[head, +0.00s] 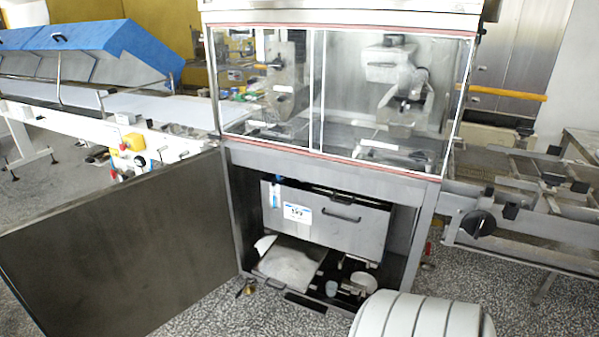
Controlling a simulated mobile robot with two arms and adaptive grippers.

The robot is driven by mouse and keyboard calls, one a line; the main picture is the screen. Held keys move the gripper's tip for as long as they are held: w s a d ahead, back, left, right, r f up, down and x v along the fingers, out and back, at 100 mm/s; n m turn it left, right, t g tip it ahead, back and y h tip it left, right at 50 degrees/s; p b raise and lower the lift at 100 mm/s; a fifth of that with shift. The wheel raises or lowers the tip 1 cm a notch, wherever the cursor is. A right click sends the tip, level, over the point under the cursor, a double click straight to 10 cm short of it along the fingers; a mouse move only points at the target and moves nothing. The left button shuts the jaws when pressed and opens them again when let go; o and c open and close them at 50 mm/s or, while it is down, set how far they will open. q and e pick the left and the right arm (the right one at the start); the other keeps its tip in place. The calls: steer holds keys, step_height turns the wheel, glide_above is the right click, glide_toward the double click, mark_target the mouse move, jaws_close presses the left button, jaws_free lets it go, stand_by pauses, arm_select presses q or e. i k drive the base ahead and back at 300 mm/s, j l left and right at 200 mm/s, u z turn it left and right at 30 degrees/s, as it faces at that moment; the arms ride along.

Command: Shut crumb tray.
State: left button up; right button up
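The enrober's lower cabinet is open. Inside, a grey metal box front (350,232) with a bar handle and a white-and-blue label hangs under the glazed housing. Below it, a shallow tray (264,268) with a pale, whitish surface lies low in the cabinet, near the front opening. The frame does not settle which of these is the crumb tray, nor how far either is pulled out. Neither of my grippers is in view.
A large dark metal door (120,245) stands swung open to the left. Small parts (345,288) lie beside the pale tray. A conveyor with a black knob (478,223) extends right; a white belt (160,108) extends left. Speckled floor shows in front.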

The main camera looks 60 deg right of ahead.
mark_target(293, 262)
steer(key=z, duration=1.65)
